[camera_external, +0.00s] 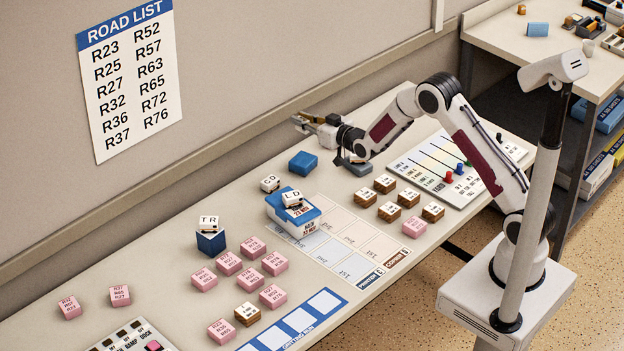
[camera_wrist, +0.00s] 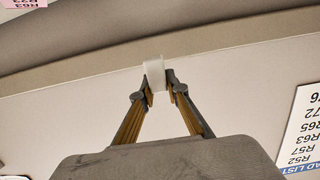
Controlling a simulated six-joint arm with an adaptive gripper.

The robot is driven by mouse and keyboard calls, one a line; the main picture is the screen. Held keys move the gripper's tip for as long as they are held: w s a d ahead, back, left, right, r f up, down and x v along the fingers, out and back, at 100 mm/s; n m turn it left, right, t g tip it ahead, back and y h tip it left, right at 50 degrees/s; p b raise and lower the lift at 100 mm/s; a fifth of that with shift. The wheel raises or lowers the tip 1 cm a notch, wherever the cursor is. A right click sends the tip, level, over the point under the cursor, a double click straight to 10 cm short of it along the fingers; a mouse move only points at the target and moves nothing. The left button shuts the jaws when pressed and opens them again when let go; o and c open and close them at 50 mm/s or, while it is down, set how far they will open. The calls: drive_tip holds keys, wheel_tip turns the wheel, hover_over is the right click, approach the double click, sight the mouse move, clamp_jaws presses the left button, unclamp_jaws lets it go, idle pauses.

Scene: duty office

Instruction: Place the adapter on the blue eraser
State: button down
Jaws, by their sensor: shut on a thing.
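My gripper (camera_external: 299,123) is shut on a small white piece, which I take to be the adapter (camera_wrist: 154,74); it sits between the fingertips in the wrist view, where my gripper (camera_wrist: 157,86) also shows. In the external view the gripper points left, raised above the back of the table near the wall, and the piece is hard to make out. A plain blue block, which looks like the blue eraser (camera_external: 303,162), lies on the table below the gripper. Its top is bare. The piece and the block are apart.
A grey block (camera_external: 357,168) lies right of the blue one. A blue-lidded box (camera_external: 293,222) carries an LD cube. A TR cube tops a dark blue block (camera_external: 211,243). Several pink blocks (camera_external: 229,264) lie front left.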

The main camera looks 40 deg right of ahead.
drive_tip(key=shift+f, duration=0.15)
hover_over(304, 159)
drive_tip(key=shift+w+f, duration=0.15)
drive_tip(key=shift+f, duration=2.95)
drive_tip(key=shift+f, duration=1.85)
drive_tip(key=shift+f, duration=0.15)
drive_tip(key=c, duration=2)
unclamp_jaws()
